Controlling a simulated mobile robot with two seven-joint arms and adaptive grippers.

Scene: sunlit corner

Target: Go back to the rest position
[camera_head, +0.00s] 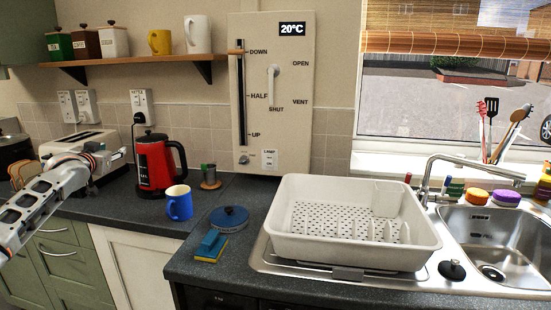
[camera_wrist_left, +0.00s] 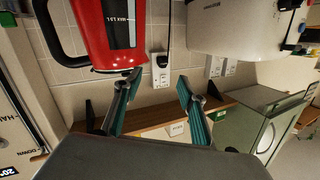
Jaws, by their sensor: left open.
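My left arm comes in from the left in the head view, white and grey, with its gripper (camera_head: 112,157) in front of the toaster (camera_head: 78,146). In the left wrist view the two green-padded fingers (camera_wrist_left: 158,88) stand apart with nothing between them. That view is upside down; the red kettle (camera_wrist_left: 112,30) and the pale toaster (camera_wrist_left: 232,28) show beyond the fingers. My right gripper is not seen.
A red kettle (camera_head: 157,166), blue mug (camera_head: 179,203), blue-lidded round tin (camera_head: 229,218) and sponge (camera_head: 211,246) stand on the dark counter. A white dish rack (camera_head: 300,245) sits beside the sink (camera_head: 500,240). A shelf (camera_head: 130,61) runs above the toaster.

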